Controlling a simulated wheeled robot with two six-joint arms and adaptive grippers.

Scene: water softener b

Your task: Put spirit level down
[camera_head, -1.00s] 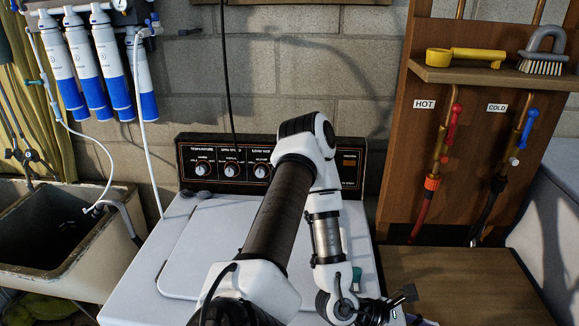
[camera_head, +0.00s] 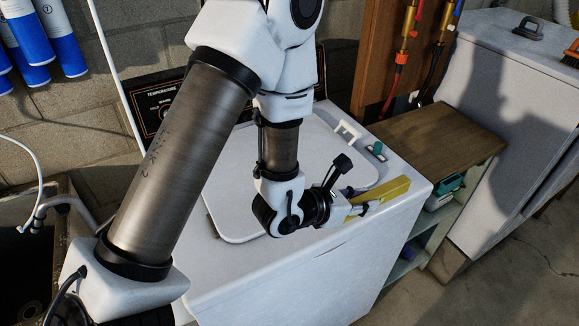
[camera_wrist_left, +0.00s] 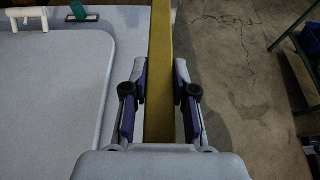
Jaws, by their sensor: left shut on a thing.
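The spirit level is a long yellow bar (camera_head: 388,188) along the right front edge of the white washing machine top (camera_head: 330,262). My left gripper (camera_head: 358,203) is shut on the bar from its near side. In the left wrist view, the fingers of the gripper (camera_wrist_left: 160,85) stand on either side of the bar (camera_wrist_left: 161,35), which runs straight away from the wrist. There the bar lines up with the edge between the machine top and the floor. I cannot tell whether it touches the top. My right gripper is not in view.
A white handle (camera_head: 348,130) and a small teal item (camera_head: 377,150) are on the machine top behind the bar. A wooden-topped shelf unit (camera_head: 430,140) stands to the right, with a teal-and-white item (camera_head: 444,192) inside. A sink (camera_head: 75,245) is at the left.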

